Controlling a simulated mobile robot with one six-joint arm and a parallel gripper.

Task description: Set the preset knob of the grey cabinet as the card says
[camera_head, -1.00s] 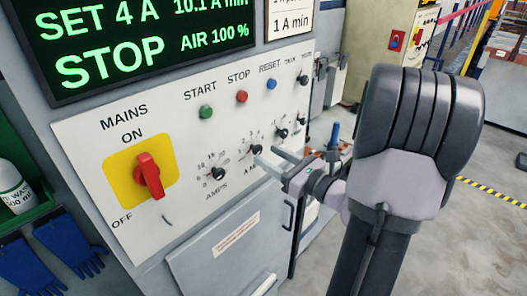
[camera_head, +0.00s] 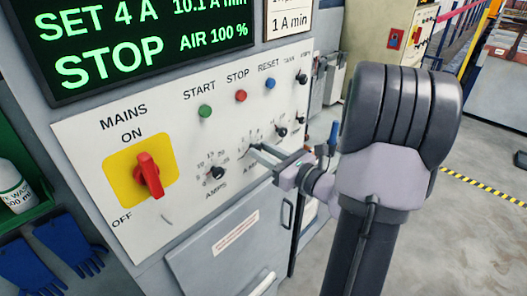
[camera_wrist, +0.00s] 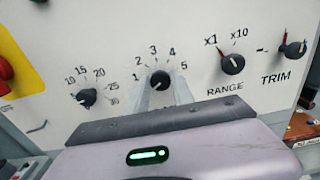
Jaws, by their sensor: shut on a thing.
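My gripper (camera_head: 258,151) reaches in from the right to the white panel of the grey cabinet (camera_head: 180,256). In the wrist view its two fingers (camera_wrist: 162,84) are shut on a black knob (camera_wrist: 160,79) with a scale of 1 to 5 around it. The knob's pointer is too small to read surely. In the head view the fingers hide this knob and part of its label. The card (camera_head: 290,24) above the panel is cut off at the top; its lower line reads "1 A min".
The AMPS knob (camera_wrist: 87,98) is left of the held knob. The RANGE knob (camera_wrist: 232,64) and TRIM knob (camera_wrist: 294,49) are to its right. A red mains switch (camera_head: 148,175) and green, red and blue buttons sit on the panel. The display (camera_head: 120,45) reads "SET 4 A" and "STOP".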

